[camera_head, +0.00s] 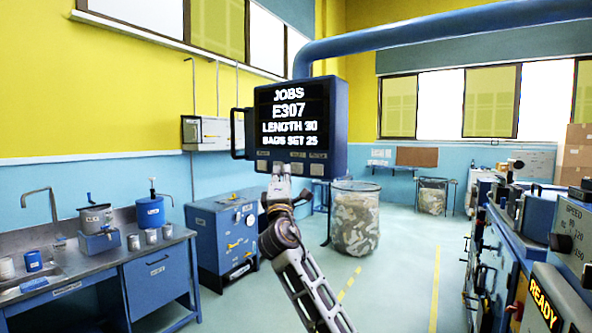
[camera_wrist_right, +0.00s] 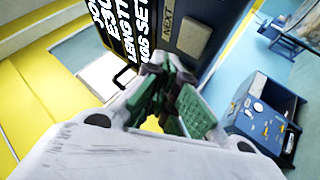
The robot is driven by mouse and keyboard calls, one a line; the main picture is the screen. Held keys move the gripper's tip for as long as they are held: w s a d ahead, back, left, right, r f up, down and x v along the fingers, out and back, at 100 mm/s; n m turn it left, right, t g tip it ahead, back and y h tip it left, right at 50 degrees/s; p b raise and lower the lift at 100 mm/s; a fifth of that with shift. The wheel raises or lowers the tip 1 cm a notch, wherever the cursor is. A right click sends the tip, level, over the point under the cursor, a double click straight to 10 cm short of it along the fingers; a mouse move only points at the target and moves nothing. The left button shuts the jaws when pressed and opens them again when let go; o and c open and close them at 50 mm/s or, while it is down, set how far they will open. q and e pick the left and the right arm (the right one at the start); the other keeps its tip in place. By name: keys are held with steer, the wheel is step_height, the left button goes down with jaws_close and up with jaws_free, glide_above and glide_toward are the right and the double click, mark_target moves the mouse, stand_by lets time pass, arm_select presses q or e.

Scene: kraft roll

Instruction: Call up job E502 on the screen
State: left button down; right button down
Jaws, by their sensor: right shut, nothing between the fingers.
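The screen (camera_head: 300,113) hangs from a blue arm and reads JOBS, E307, LENGTH 30, BAGS SET 25. A row of grey keys (camera_head: 317,169) runs along its lower edge; their labels are too small to read in the head view. My right gripper (camera_head: 281,170) is shut and empty, its tips at this row, in front of a key left of the middle. In the right wrist view the gripper (camera_wrist_right: 170,85) is close to a grey key (camera_wrist_right: 194,38) labelled N-E-X-T. I cannot tell whether the tips touch a key. My left gripper is out of view.
A blue cabinet (camera_head: 222,240) stands below left of the screen. A bench (camera_head: 158,270) with a sink and cans is at the left. A clear bin of scraps (camera_head: 355,222) stands behind my arm. A machine with a READY panel (camera_head: 545,305) is at the right.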

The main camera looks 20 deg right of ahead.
steer(key=shift+w+d, duration=0.5)
steer(key=shift+d, duration=0.15)
steer(key=shift+w+d+r, duration=0.1)
steer(key=shift+w+d, duration=0.45)
steer(key=shift+d, duration=0.15)
stand_by(2.7)
steer(key=shift+s+a, duration=0.55)
steer(key=shift+a, duration=0.1)
stand_by(0.5)
steer(key=s+a, duration=0.1)
steer(key=a, duration=0.1)
steer(key=s+a, duration=0.2)
stand_by(0.7)
stand_by(0.7)
